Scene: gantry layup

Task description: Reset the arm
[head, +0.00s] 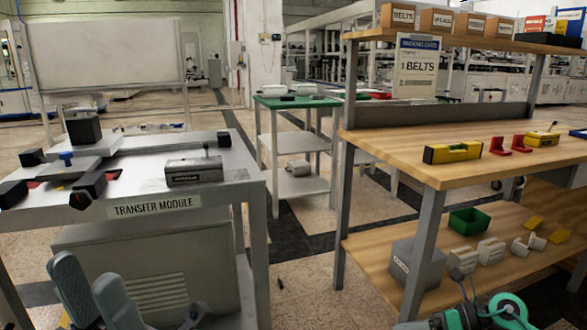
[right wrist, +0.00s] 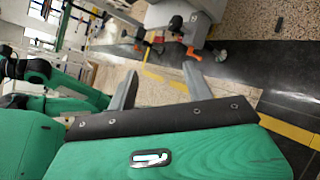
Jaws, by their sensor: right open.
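My left gripper (head: 86,274) shows at the bottom left of the head view. Its two grey fingers stand apart with nothing between them, in front of the transfer module table (head: 225,203). My right gripper (right wrist: 161,74) shows in the right wrist view with its two grey fingers spread and empty above the floor. Part of my right arm, green and dark, shows at the bottom right of the head view, near the wooden bench's lower shelf.
The wooden bench (head: 410,167) on the right holds a yellow level (head: 452,153) and red brackets. Its lower shelf holds a green bin (head: 468,221) and several white parts. A green-topped cart (head: 298,102) stands behind. Floor (head: 305,255) is open between table and bench.

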